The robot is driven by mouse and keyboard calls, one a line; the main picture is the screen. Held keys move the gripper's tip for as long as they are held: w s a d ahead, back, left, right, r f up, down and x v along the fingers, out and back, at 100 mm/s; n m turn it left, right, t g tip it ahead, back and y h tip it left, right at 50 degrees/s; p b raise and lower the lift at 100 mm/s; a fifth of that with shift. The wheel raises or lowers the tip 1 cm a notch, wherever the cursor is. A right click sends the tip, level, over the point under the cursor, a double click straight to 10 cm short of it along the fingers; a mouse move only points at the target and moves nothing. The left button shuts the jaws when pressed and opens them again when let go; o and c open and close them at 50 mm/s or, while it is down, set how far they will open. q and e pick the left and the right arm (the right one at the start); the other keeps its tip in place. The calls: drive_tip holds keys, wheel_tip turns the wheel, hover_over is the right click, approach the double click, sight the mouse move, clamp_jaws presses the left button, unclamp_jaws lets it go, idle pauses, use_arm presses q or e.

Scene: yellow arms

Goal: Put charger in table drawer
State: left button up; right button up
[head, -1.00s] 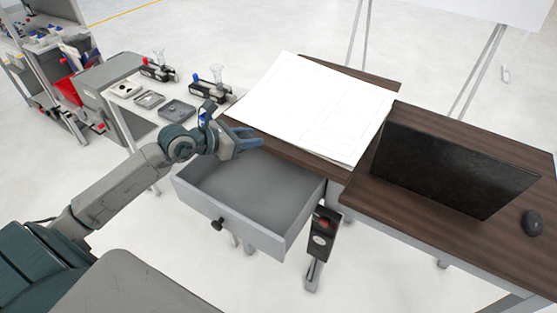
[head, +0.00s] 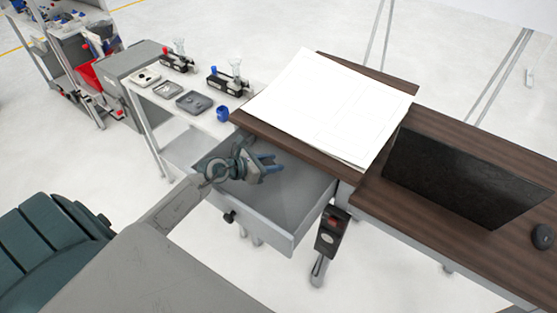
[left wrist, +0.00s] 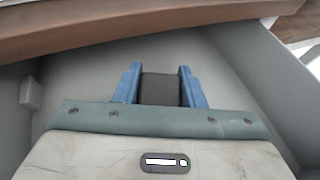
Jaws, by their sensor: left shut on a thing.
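The table drawer (head: 285,222) is pulled open below the dark wooden table. My left gripper (head: 270,164) is over the open drawer in the head view, with its blue fingers pointing right. In the left wrist view, my left gripper (left wrist: 160,85) is shut on a dark, flat-faced block between its blue fingers, which I take to be the charger (left wrist: 160,90). The grey drawer interior shows around the fingers. The charger is too small to make out in the head view. I cannot tell whether it touches the drawer bottom. My right gripper is out of view.
The wooden table (head: 265,131) carries a large white sheet (head: 325,105), a dark laptop-like panel (head: 460,180) and a black mouse (head: 542,237). A white side bench (head: 205,122) holds small trays and a blue cup (head: 222,114). A black control box (head: 332,230) hangs beside the drawer.

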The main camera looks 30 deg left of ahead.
sight(274, 162)
use_arm(q)
drive_tip(key=p+x, duration=0.1)
drive_tip(key=x, duration=0.2)
drive_tip(key=shift+r+p, duration=0.15)
drive_tip(key=shift+p, duration=0.2)
drive_tip(key=shift+w, duration=0.1)
drive_tip(key=shift+f+b, duration=0.65)
drive_tip(key=shift+f, duration=0.2)
drive_tip(key=o, duration=1.1)
drive_tip(key=shift+r, duration=0.1)
